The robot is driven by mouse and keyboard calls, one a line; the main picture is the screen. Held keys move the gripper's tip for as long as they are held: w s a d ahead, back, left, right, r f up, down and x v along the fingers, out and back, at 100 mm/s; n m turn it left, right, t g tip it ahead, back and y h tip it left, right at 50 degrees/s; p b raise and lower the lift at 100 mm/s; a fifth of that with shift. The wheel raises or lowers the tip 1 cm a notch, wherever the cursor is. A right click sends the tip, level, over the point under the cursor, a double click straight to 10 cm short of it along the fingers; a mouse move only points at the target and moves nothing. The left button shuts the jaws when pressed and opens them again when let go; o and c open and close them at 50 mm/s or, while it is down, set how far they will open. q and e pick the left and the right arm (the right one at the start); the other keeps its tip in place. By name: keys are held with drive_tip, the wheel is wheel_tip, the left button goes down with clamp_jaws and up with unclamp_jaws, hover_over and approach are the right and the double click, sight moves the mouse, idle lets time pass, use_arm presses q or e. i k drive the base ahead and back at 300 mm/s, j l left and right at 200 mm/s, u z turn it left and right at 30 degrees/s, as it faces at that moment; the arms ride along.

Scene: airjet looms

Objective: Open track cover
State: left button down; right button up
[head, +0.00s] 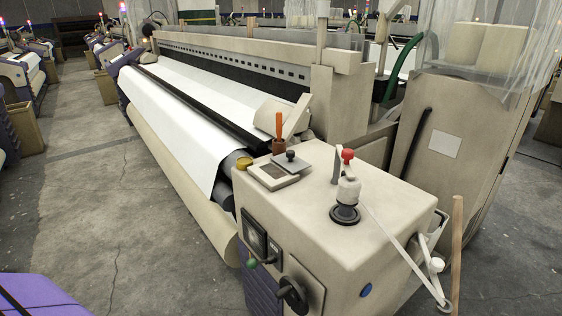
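An airjet loom fills the middle, with a white cloth roll (180,110) along its front. Its beige end cabinet (330,215) stands nearest to me. On the cabinet top are a small rectangular frame with a dark inset (272,175) and, beside it, a flat grey plate with a black knob (291,156). A tilted beige flap (296,116) stands behind them, at the near end of the cloth. No part is marked as the track cover, so I cannot tell which one it is. Neither of my grippers is in view.
An orange-handled tool (279,126) stands upright behind the frame. A white fitting with a red cap (347,180) stands on the cabinet's right. A wooden stick (457,255) rises at its right side. The concrete floor (90,190) at left is clear.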

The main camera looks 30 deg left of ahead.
sight(288, 160)
drive_tip(key=i+j+z, duration=0.15)
drive_tip(key=j, duration=0.25)
drive_tip(key=i+j+z, duration=0.15)
drive_tip(key=j, duration=0.25)
drive_tip(key=i+j+z, duration=0.15)
drive_tip(key=j, duration=0.3)
drive_tip(key=i+j+z, duration=0.15)
drive_tip(key=j, duration=0.3)
